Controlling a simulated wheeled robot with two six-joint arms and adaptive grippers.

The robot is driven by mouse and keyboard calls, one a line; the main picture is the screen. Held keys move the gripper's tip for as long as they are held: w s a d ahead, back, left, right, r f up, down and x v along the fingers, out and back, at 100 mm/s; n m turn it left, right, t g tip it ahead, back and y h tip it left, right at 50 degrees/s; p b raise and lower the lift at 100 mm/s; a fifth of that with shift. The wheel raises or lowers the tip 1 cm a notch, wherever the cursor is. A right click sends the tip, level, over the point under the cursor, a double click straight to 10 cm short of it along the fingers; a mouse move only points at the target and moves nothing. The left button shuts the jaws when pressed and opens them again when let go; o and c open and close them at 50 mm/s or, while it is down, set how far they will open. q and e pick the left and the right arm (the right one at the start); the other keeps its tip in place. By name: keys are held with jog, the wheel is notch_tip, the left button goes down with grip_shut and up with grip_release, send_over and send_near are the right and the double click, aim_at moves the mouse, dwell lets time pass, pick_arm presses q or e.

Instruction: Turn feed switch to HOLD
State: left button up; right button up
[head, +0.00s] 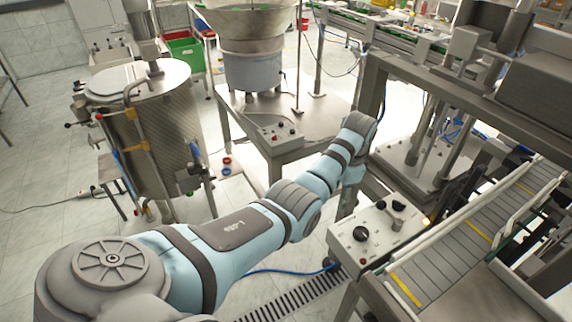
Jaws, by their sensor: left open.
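A grey control box (381,232) stands beside the conveyor at the lower right. It carries a large black rotary knob (360,234), a second raised knob (398,207) and small buttons. A smaller control box (279,133) with red and dark knobs sits on the feeder table. The labels are too small to read, so I cannot tell which knob is the feed switch or where it points. My left gripper (346,204) hangs below my wrist, just behind and left of the nearer box; it is open, its fingers mostly hidden. My right gripper is not in view.
The bowl feeder (252,66) stands on its steel table (225,98). A steel tank (150,125) is at the left. A conveyor (465,245) and machine frame (450,85) crowd the right. Open tiled floor lies at the left.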

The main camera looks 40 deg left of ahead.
pick_arm(q)
jog(key=s+a+f, duration=0.2)
jog(key=f, duration=0.5)
jog(key=s+a+f+n+b, duration=0.1)
jog(key=s+a+f, duration=0.2)
jog(key=f, duration=0.3)
jog(key=s+a+f+n+y+b, duration=0.1)
jog(key=s+a+f, duration=0.2)
jog(key=f, duration=0.4)
jog(key=shift+f, duration=0.35)
